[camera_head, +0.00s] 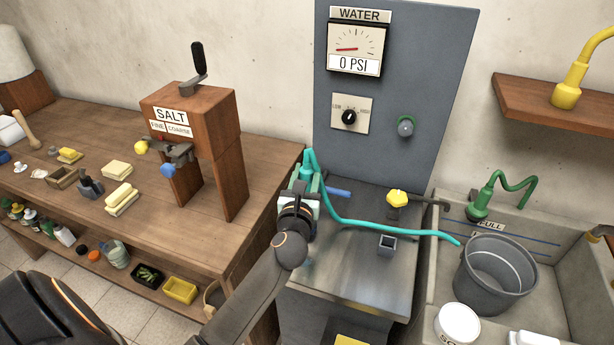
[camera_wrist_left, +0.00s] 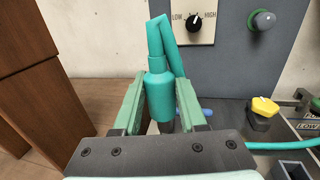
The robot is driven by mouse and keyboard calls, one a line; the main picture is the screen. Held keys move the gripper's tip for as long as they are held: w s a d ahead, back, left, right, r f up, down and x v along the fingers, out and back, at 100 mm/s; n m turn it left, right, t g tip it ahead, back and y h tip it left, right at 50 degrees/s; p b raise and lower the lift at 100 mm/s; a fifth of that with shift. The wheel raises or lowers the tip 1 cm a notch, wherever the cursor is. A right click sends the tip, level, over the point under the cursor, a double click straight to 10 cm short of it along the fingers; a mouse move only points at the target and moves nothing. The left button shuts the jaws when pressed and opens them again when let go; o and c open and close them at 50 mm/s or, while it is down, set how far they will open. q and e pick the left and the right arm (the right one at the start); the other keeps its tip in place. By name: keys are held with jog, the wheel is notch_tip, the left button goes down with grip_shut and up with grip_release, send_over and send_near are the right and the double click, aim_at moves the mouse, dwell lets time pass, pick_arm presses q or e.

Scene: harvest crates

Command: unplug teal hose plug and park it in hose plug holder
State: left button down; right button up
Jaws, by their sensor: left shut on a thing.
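The teal hose plug (camera_head: 306,173) is upright between the fingers of my left gripper (camera_head: 300,200), above the left side of the metal counter. In the left wrist view, the pale green fingers (camera_wrist_left: 161,108) are shut on the plug (camera_wrist_left: 160,88). A grey piece shows under the plug; I cannot tell whether the plug sits in a socket or hangs free. The teal hose loops from its top and runs right to the sink. A small square grey open-topped holder (camera_head: 387,244) stands on the counter, right of the gripper. My right gripper is not in view.
A blue handle (camera_head: 338,192) is just right of the plug. A yellow knob (camera_head: 397,198) stands behind the holder. The grey panel (camera_head: 455,60) rises behind, with a gauge at 0 PSI. The wooden table (camera_head: 265,215) is left; a bucket (camera_head: 468,280) is right.

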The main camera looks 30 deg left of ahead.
aim_at(307, 162)
pick_arm(q)
jog(key=shift+r, duration=2.2)
